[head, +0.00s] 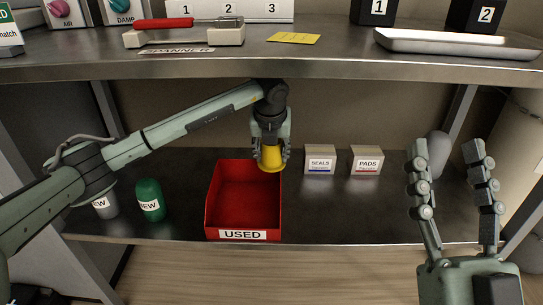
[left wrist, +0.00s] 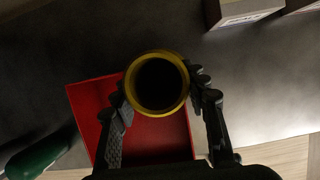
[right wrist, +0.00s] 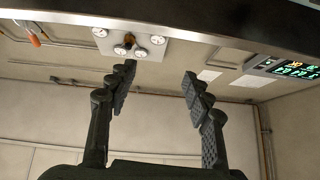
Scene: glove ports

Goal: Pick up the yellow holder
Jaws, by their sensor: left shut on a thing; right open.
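The yellow holder (head: 271,158) is a short round cup with a dark hollow. My left gripper (head: 270,145) is shut on it and holds it over the right part of the red bin marked USED (head: 243,235). In the left wrist view, the holder (left wrist: 157,111) sits between the two fingers of my left gripper (left wrist: 160,95), with the red bin (left wrist: 85,100) below it. My right gripper (head: 450,160) is open and empty at the right of the head view. The right wrist view also shows its fingers (right wrist: 158,80) apart with nothing between them.
A green cylinder (head: 150,200) and a grey one (head: 105,204) stand left of the bin on the lower shelf. The SEALS box (head: 320,160) and PADS box (head: 366,160) stand right of it. The upper shelf (head: 300,62) overhangs, carrying a spanner holder (head: 185,36).

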